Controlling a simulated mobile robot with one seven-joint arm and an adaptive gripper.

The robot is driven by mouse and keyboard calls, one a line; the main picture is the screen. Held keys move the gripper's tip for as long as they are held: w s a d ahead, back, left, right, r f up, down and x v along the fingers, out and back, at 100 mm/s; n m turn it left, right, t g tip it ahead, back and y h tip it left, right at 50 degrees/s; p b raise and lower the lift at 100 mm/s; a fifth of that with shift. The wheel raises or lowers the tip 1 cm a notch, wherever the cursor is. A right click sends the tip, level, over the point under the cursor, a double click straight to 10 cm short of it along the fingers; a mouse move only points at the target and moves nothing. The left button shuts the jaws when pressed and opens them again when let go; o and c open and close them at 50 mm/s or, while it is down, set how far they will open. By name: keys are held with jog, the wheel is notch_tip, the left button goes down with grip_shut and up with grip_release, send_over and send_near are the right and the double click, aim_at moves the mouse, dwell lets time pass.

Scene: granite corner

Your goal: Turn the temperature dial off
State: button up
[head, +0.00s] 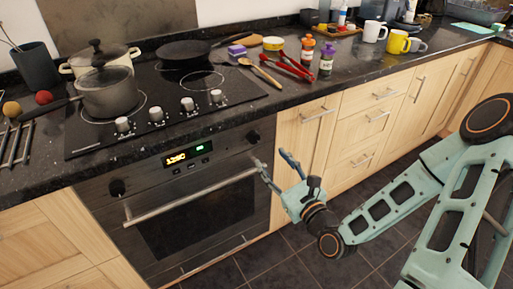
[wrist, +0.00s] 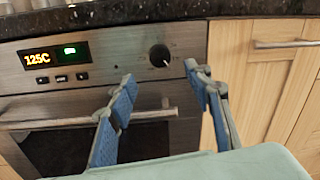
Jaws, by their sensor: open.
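The oven's right black dial (head: 253,136) sits on the front panel. In the wrist view the dial (wrist: 159,55) shows a white mark pointing to the lower right. The oven display (wrist: 55,57) reads 125C beside a green light. My gripper (head: 270,158) is open and empty in front of the oven's right side. In the wrist view its two blue-padded fingers (wrist: 159,72) stand to either side of and slightly below the dial, apart from it. The oven's left black dial (head: 117,187) shows only in the head view. I cannot tell from labels which dial sets temperature.
The oven door's metal handle (head: 190,198) runs below the panel. The dark countertop edge (wrist: 150,9) overhangs above the dial. Wooden cabinets (head: 303,140) with handles stand to the right. The hob above holds a pot (head: 108,93) and several knobs. The tiled floor is clear.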

aim_at(255, 139)
jog(key=b+x, duration=0.3)
jog(key=x, duration=0.7)
jog(key=shift+s, duration=0.1)
jog(key=c, duration=1.1)
jog(key=shift+c, duration=0.2)
